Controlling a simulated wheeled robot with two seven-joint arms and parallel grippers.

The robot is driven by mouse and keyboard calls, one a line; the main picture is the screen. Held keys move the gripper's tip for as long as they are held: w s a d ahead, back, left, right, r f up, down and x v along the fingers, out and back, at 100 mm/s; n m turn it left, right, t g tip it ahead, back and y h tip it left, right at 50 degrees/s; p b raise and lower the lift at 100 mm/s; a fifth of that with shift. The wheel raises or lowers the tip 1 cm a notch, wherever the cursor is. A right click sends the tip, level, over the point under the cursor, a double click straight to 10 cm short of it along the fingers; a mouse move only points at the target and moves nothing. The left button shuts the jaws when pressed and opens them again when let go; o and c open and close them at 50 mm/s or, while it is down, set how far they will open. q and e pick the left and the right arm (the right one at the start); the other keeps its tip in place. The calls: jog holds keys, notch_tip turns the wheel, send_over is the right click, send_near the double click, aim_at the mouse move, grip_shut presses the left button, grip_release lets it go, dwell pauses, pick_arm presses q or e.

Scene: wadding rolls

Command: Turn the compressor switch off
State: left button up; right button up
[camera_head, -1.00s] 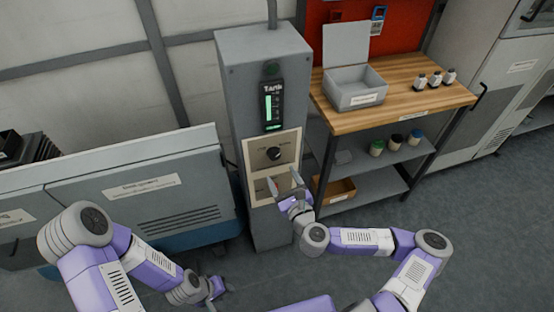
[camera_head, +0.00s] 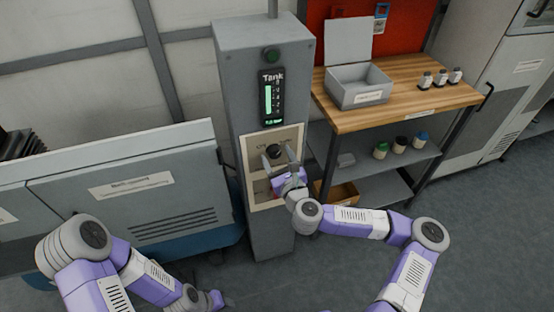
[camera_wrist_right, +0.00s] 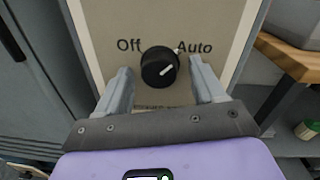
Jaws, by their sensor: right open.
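The compressor switch is a black round knob (camera_wrist_right: 160,67) on a beige panel (camera_wrist_right: 95,30). In the right wrist view its white mark points up and right, toward the "Auto" label, with "Off" at its upper left. In the head view the knob (camera_head: 274,151) sits on the front of a grey cabinet (camera_head: 232,95). My right gripper (camera_wrist_right: 160,80) is open, with one finger on each side of the knob and no clear contact. It also shows in the head view (camera_head: 279,160). My left gripper (camera_head: 215,299) is low at the left, and its jaws are unclear.
A tank gauge (camera_head: 271,98) with a green bar and a green button (camera_head: 271,55) are above the panel. A wooden-topped shelf (camera_head: 400,115) with an open grey box (camera_head: 360,87) stands close at the right. A low grey unit (camera_head: 80,190) stands at the left.

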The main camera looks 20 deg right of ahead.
jog(key=shift+w, duration=0.25)
jog(key=c, duration=1.1)
jog(key=shift+o, duration=0.2)
